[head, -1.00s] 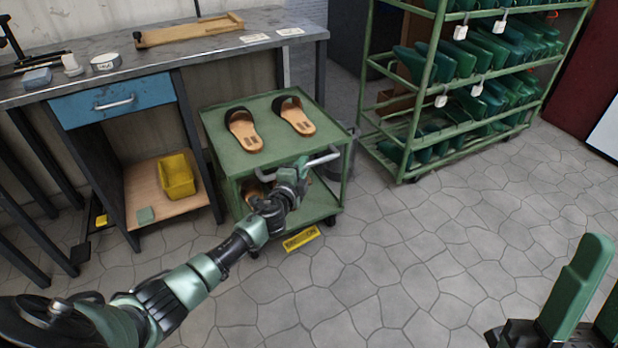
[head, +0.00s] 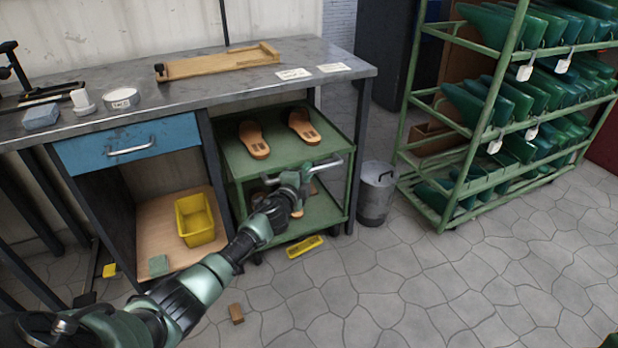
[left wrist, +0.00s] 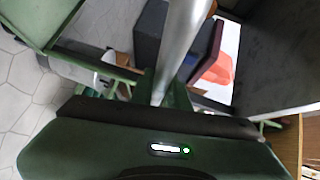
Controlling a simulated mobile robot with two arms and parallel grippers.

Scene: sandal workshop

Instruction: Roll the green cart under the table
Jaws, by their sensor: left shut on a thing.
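The green cart (head: 239,165) stands under the right bay of the grey-topped table (head: 345,70), between the drawer unit and the right table leg. The tabletop hides its back part; its front looks about level with the table's front legs. Two tan sandals (head: 253,140) lie on its top shelf, with more tan pieces partly hidden on the lower shelf. My left gripper (head: 298,181) is shut on the cart's silver handle (head: 330,163). The handle (left wrist: 184,45) also runs up through the left wrist view. Only a green sliver of my right gripper shows at the bottom right corner.
A grey bin (head: 376,194) stands just right of the table leg. A green rack (head: 407,128) of green shoe forms is farther right. The floor at front right is clear.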

